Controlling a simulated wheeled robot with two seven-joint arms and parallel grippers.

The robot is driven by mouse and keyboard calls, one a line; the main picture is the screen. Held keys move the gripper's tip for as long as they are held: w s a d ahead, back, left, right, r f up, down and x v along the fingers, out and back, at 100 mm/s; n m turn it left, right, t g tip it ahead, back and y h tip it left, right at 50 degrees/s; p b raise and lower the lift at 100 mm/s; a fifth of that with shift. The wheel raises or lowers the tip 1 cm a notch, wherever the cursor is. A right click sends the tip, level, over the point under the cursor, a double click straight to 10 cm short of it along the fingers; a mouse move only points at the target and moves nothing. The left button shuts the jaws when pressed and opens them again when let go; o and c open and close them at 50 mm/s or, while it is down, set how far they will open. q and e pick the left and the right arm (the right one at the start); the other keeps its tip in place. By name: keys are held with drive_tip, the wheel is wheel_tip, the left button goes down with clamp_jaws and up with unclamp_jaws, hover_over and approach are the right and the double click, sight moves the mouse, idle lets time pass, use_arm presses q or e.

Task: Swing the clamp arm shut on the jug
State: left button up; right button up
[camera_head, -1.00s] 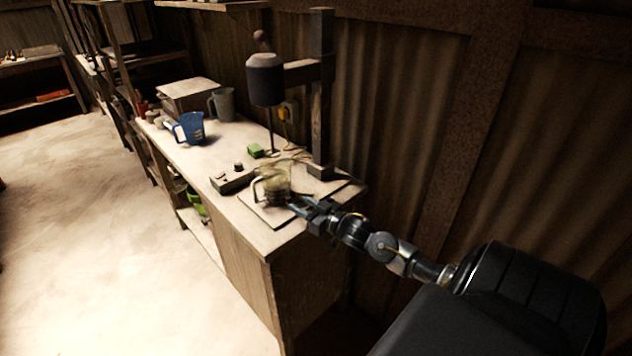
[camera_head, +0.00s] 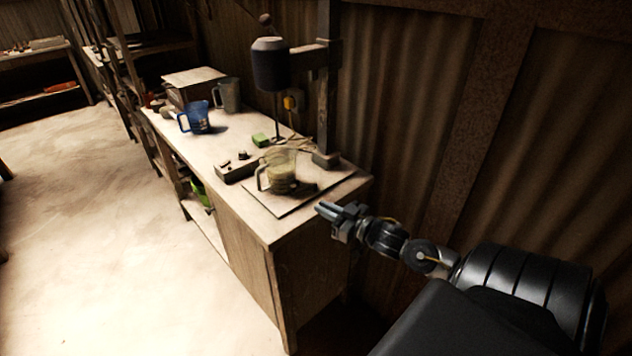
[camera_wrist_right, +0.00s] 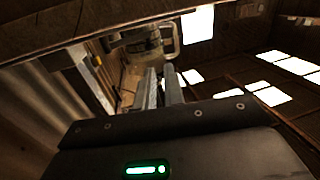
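A clear jug (camera_head: 281,172) with pale yellowish contents stands upright on a flat base plate (camera_head: 262,200) at the near end of the bench, its handle facing left. It also shows in the wrist view (camera_wrist_right: 150,42). A thin dark part (camera_head: 305,188) lies low beside the jug's right side; it may be the clamp arm, but I cannot tell whether it touches the jug. My right gripper (camera_head: 323,209) is empty, right of and nearer than the jug, apart from it. In the wrist view its fingers (camera_wrist_right: 161,88) have a narrow gap. My left gripper is out of view.
A stand (camera_head: 328,100) with a dark motor head (camera_head: 270,65) and a thin rod rises behind the jug. A control box (camera_head: 237,166), a green block (camera_head: 261,140), a blue jug (camera_head: 196,118) and a grey jug (camera_head: 228,95) stand further back. Corrugated wall (camera_head: 410,110) lies to the right.

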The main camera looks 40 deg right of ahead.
drive_tip(key=shift+m+g+h, duration=0.3)
drive_tip(key=shift+m+h, duration=0.2)
drive_tip(key=shift+h, duration=0.3)
drive_tip(key=s+a+r, duration=0.1)
drive_tip(key=s+a+r+b, duration=0.1)
drive_tip(key=a, duration=0.1)
drive_tip(key=shift+r, duration=0.35)
clamp_jaws()
use_arm(q)
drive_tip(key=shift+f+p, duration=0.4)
drive_tip(key=shift+p, duration=0.2)
use_arm(e)
drive_tip(key=m+g+h, duration=0.2)
drive_tip(key=m+h, duration=0.1)
approach(295, 187)
drive_tip(key=x, duration=0.7)
drive_tip(key=shift+f, duration=0.1)
drive_tip(key=shift+s, duration=0.1)
